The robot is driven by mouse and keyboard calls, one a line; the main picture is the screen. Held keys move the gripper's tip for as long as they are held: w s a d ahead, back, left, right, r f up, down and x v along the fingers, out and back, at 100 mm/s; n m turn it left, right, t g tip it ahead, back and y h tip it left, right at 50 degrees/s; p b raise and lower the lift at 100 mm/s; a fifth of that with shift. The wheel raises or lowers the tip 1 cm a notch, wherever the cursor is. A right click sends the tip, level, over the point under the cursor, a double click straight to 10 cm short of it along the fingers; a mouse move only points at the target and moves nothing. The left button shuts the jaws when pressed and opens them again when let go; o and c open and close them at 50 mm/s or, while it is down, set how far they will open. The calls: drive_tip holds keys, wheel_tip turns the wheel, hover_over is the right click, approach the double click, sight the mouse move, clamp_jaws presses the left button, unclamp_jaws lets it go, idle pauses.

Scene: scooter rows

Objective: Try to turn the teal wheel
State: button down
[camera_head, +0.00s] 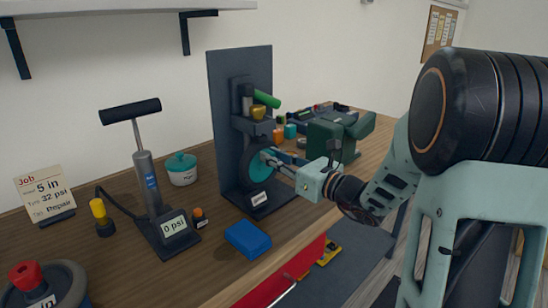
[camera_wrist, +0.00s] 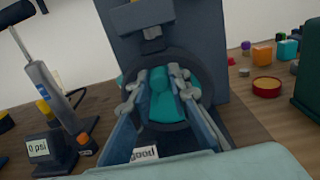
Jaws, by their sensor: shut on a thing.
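The teal wheel (camera_head: 259,168) with a dark tyre is mounted upright in a dark stand (camera_head: 229,120) with a tall back panel. In the wrist view the teal wheel (camera_wrist: 163,108) faces me, its teal middle part between my fingers. My gripper (camera_head: 272,158) reaches the wheel from the right. In the wrist view my gripper (camera_wrist: 160,82) is shut on the teal middle part, one finger on each side. The fingers hide parts of the wheel. A label reading "good" (camera_wrist: 145,154) is on the stand's base below the wheel.
A pump (camera_head: 150,180) with a "0 psi" gauge stands left on the wooden bench. A blue block (camera_head: 247,239) lies in front of the stand. A dark green vise-like machine (camera_head: 335,135) stands behind my gripper. A teal-lidded jar (camera_head: 182,170) and a job card (camera_head: 44,193) are further left.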

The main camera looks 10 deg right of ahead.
idle(0.7)
drive_tip(key=c, duration=0.6)
unclamp_jaws()
drive_tip(key=shift+w+d, duration=0.1)
drive_tip(key=shift+o, duration=0.2)
drive_tip(key=v, duration=0.8)
idle(0.5)
